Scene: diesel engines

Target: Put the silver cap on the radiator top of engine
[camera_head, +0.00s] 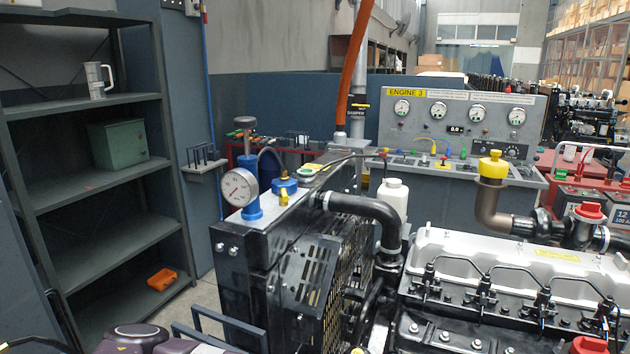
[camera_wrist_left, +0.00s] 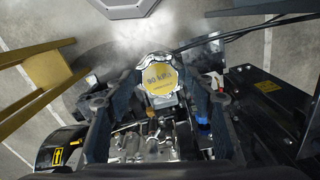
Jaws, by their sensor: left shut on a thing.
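The silver cap (camera_wrist_left: 160,74), with a round yellow label reading 90 kPa, sits between the fingertips of my left gripper (camera_wrist_left: 161,84) in the left wrist view. My left gripper is shut on it. In the head view the black radiator (camera_head: 250,262) stands at the front end of the engine (camera_head: 480,270). Its grey top (camera_head: 262,226) carries a pressure gauge (camera_head: 239,188) on a blue base and a blue and brass fitting (camera_head: 285,187). A round opening with a green inside (camera_head: 306,171) lies farther back.
A dark metal shelf (camera_head: 105,190) at the left holds a silver jug (camera_head: 99,80), a green box (camera_head: 119,144) and an orange bin (camera_head: 162,280). A gauge panel (camera_head: 458,120) and a black hose (camera_head: 360,207) stand beyond and beside the radiator.

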